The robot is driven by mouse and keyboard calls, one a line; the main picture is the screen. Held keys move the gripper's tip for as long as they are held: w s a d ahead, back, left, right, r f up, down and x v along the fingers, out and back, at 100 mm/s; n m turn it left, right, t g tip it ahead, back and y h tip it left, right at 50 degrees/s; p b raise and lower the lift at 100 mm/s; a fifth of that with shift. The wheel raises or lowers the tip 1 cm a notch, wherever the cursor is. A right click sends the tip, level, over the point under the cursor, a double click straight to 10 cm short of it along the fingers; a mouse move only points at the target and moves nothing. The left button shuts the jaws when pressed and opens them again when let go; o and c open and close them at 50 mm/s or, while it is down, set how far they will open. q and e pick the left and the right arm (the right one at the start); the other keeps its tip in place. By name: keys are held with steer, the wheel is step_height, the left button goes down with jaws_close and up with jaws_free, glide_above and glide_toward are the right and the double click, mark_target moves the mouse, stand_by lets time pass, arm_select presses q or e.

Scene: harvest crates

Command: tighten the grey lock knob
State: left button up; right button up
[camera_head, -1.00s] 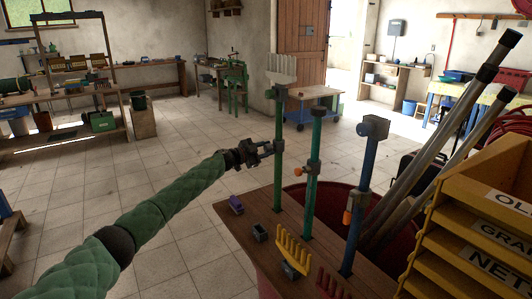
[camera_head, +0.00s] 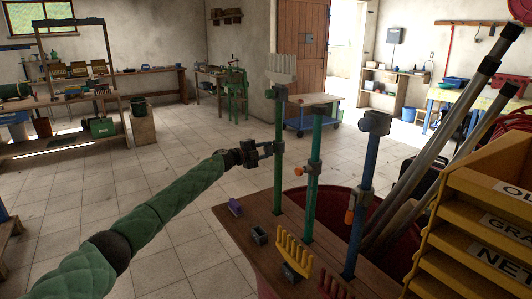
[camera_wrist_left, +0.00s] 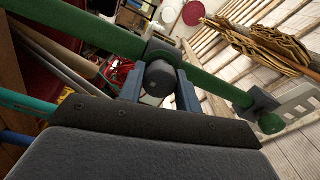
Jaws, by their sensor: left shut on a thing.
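The grey lock knob (camera_wrist_left: 160,78) is a dark cylinder on a collar around the green pole (camera_wrist_left: 85,30). In the left wrist view it sits between the two blue-grey fingers of my left gripper (camera_wrist_left: 160,92), which is shut on it. In the head view my left gripper (camera_head: 268,149) reaches the green pole (camera_head: 278,180) from the left, about halfway up, and its jaws largely hide the knob. A pale comb-like head (camera_head: 281,68) tops the pole. My right gripper is not in view.
Right of the green pole stand a teal pole (camera_head: 313,190) and a blue pole (camera_head: 363,210), each with an orange knob. Open tiled floor lies to the left.

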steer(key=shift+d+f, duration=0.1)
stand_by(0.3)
arm_select(q)
steer(key=o, duration=1)
steer(key=shift+c, duration=0.2)
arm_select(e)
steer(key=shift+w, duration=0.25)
arm_select(q)
steer(key=shift+a, duration=0.15)
steer(key=shift+s+a, duration=0.2)
steer(key=shift+a, duration=0.1)
steer(key=b+v, duration=0.1)
steer(key=v, duration=0.6)
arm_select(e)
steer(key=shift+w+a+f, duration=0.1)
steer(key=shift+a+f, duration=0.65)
arm_select(q)
steer(key=shift+d+f, duration=0.1)
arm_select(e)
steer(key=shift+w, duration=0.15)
